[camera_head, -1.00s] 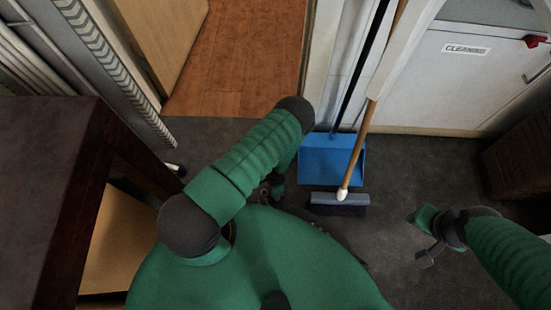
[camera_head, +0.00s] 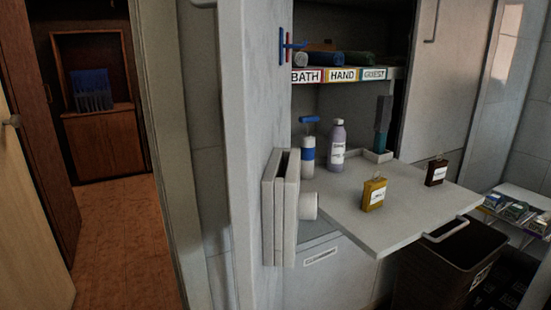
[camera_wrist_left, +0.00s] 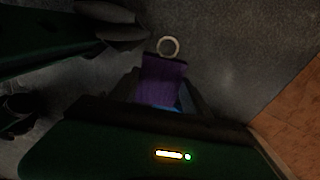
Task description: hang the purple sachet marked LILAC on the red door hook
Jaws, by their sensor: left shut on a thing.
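In the left wrist view a purple sachet (camera_wrist_left: 162,80) with a pale ring (camera_wrist_left: 168,47) at its top is held between the fingers of my left gripper (camera_wrist_left: 160,98). That gripper is shut on it, above dark floor. No lettering on the sachet can be read. In the head view, small red and blue hook parts (camera_head: 287,46) are fixed near the top of the pale upright panel; the red part is narrow and its exact shape is unclear. Neither gripper shows in the head view, and I cannot identify my right gripper in the wrist view.
A fold-down shelf (camera_head: 400,215) holds a yellow sachet (camera_head: 373,194), a dark brown sachet (camera_head: 436,172) and a lilac bottle (camera_head: 337,147). A grey box-like holder (camera_head: 281,210) juts from the panel. A dark bin (camera_head: 450,265) stands below right. A doorway opens at left.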

